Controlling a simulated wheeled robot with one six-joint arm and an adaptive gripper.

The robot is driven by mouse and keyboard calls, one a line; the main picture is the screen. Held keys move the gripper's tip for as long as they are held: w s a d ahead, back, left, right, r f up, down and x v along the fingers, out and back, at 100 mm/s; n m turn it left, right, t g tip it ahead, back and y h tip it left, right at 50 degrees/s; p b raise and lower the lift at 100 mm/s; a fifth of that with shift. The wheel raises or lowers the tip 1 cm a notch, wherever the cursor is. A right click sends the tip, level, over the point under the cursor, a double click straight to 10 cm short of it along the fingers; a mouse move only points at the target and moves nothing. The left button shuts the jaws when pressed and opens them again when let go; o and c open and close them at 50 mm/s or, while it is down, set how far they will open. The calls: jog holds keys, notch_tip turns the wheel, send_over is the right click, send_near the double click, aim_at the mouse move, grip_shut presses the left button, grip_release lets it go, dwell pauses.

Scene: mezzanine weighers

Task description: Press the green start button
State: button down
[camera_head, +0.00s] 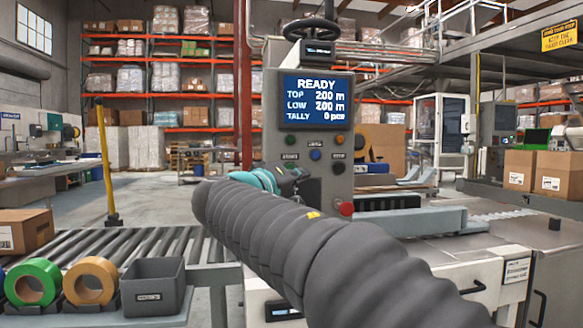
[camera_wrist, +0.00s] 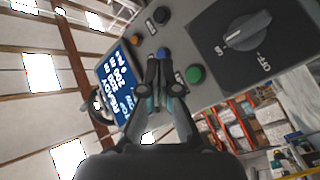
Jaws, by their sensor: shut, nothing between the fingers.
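Whether the tips touch the panel is unclear.
The screen (camera_head: 316,101) reads READY. Other controls are a blue button (camera_head: 315,155), a black one (camera_head: 338,168), a red knob (camera_head: 346,208) and a rotary switch (camera_wrist: 247,31). A roller conveyor (camera_head: 130,247) and a grey bin (camera_head: 153,286) lie to the left.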

aim_at(291, 169)
jog(key=w+a+p, duration=0.2)
jog(key=w+p, duration=0.2)
jog(key=w, duration=0.3)
jog(key=shift+w, duration=0.2)
dwell(1.4)
jog(key=shift+w+a, duration=0.1)
jog(key=shift+w, duration=0.15)
jog(key=shift+w+a, duration=0.15)
jog(key=shift+w, duration=0.25)
dwell(0.7)
jog(key=shift+s, duration=0.15)
jog(key=shift+s+d+b, duration=0.25)
jog(key=shift+s+b, duration=0.4)
jog(key=shift+b, duration=0.25)
